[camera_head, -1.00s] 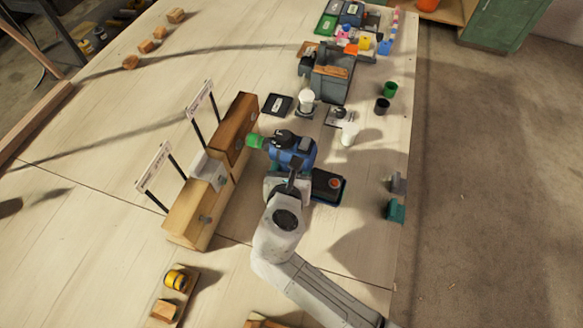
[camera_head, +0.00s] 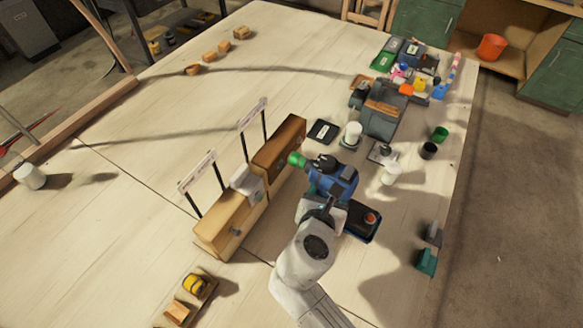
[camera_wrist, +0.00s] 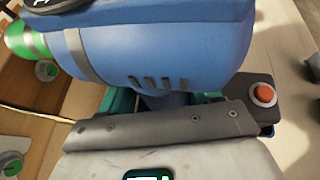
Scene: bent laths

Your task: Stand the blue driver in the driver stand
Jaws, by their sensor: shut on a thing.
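The blue driver (camera_head: 334,178) is above the worktable, its body roughly level. Its green nose (camera_head: 297,160) points left, close to the dark brown block. My gripper (camera_head: 322,205) is shut on the driver, under its body. The driver fills the top of the wrist view (camera_wrist: 160,40), its handle running down behind my gripper. A black, blue-edged base with an orange button (camera_head: 362,222) shows just below the driver; the button also shows in the wrist view (camera_wrist: 263,94). I cannot tell whether this base is the driver's foot or the driver stand. The fingertips are hidden.
A dark brown block (camera_head: 279,147) and a light wooden block (camera_head: 228,222) stand left, with signs on posts behind. Teal pieces (camera_head: 427,261) sit by the right edge.

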